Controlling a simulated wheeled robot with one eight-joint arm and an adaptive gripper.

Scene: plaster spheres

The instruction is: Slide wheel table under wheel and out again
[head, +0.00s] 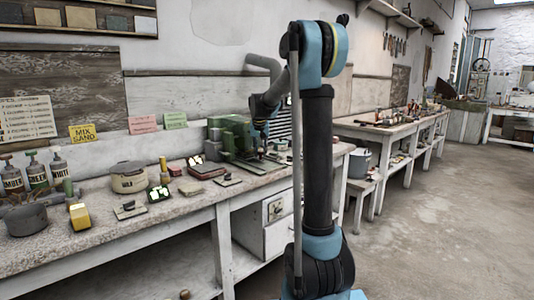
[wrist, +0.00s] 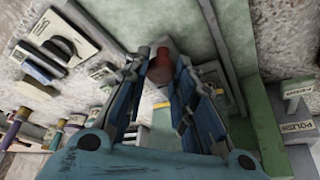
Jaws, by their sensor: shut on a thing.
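A green machine (head: 229,135) stands on the long workbench, with a low flat green bed (head: 250,165) at its front. I take this to be the wheel machine with its table. My gripper (head: 262,150) is low over that bed, on the right side of the machine. In the wrist view my gripper (wrist: 160,72) has its blue fingers closed around a reddish-brown round knob (wrist: 161,66). A green rail (wrist: 262,125) runs along the right of the fingers. The wheel itself cannot be made out, and how far the table is under it is unclear.
A lidded pot (head: 128,178), a dark grey pot (head: 26,219), a yellow block (head: 80,216) and labelled bottles (head: 60,169) stand left on the bench. Small flat items lie in front of the machine. A grey bucket (head: 358,163) stands to the right. The floor at right is clear.

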